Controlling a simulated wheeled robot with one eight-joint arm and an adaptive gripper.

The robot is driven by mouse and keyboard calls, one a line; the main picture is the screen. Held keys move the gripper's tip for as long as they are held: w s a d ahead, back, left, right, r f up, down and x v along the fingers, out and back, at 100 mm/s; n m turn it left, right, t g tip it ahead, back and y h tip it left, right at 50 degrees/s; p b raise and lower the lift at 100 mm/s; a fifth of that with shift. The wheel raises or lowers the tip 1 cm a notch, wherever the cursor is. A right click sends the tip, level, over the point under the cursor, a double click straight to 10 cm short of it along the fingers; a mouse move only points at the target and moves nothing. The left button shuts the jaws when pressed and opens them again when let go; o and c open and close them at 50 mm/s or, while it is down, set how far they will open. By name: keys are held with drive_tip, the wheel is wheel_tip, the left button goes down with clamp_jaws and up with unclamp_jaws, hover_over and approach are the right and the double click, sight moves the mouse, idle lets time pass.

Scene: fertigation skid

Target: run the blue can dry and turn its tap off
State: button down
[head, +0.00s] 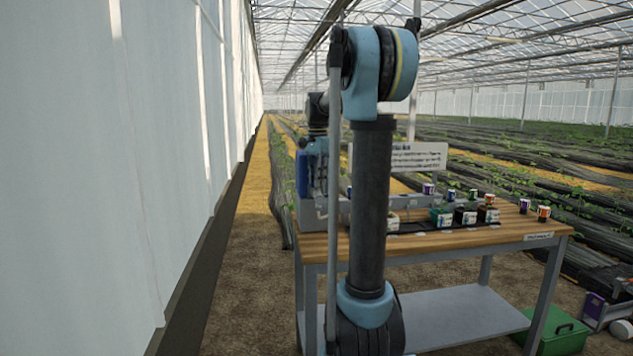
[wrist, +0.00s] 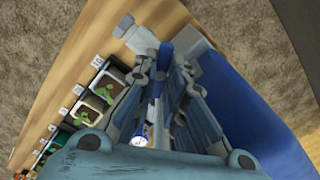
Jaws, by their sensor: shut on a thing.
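The blue can (head: 302,173) stands upright on the grey skid at the left end of the bench, partly behind my arm. It fills the right of the wrist view (wrist: 255,105) as a large blue body. My gripper (wrist: 168,52) is right beside the can, its fingers closed on a small blue part at the can's side, which looks like its tap. The fingers hide most of that part, so its setting cannot be read. In the head view my gripper (head: 318,148) is small and partly covered by my arm. The liquid level is not visible.
Several small plant pots (head: 465,214) stand in a row on the wooden bench (head: 430,242), with labelled cups (head: 543,212) at the right. A white sign (head: 415,156) rises behind. A green box (head: 560,330) is on the floor at right. A wall runs along the left.

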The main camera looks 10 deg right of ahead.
drive_tip(key=m, duration=0.5)
drive_tip(key=shift+w+a+m, duration=0.1)
drive_tip(key=shift+m, duration=0.2)
idle(0.4)
drive_tip(key=c, duration=1.6)
unclamp_jaws()
drive_tip(key=shift+c, duration=0.2)
wheel_tip(320, 180, up, 12)
